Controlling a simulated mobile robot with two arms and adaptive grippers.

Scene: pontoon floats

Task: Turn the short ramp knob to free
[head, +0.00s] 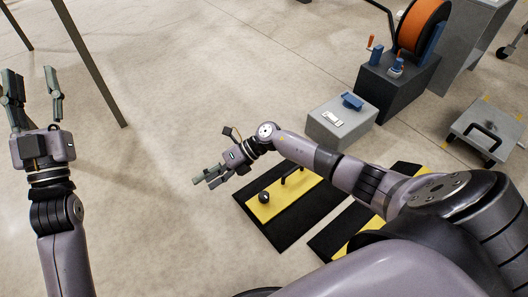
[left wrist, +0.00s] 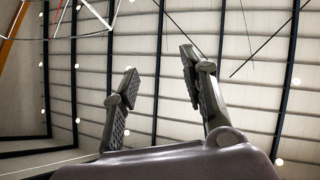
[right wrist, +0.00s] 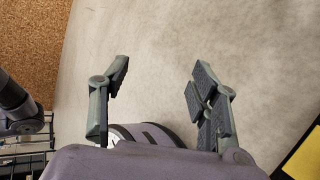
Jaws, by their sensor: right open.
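A black ramp (head: 290,226) with a yellow panel (head: 265,210) lies on the floor below my right forearm. A dark round knob (head: 264,197) stands on its yellow panel, and a dark bar handle is behind it. The knob's setting is too small to read. My right gripper (head: 207,179) is open and empty, up and left of the knob in the head view, apart from it. The right wrist view shows its spread fingers (right wrist: 160,95) over bare floor. My left gripper (head: 33,98) is open and empty at the far left, its fingers (left wrist: 160,85) pointing up.
A second black and yellow ramp (head: 323,243) is partly hidden by my right arm. A grey box (head: 341,125) with a blue part, a dark pedestal (head: 392,88) with levers and an orange reel (head: 422,27) stand behind. A grey plate with a handle (head: 487,130) is at right. The middle floor is clear.

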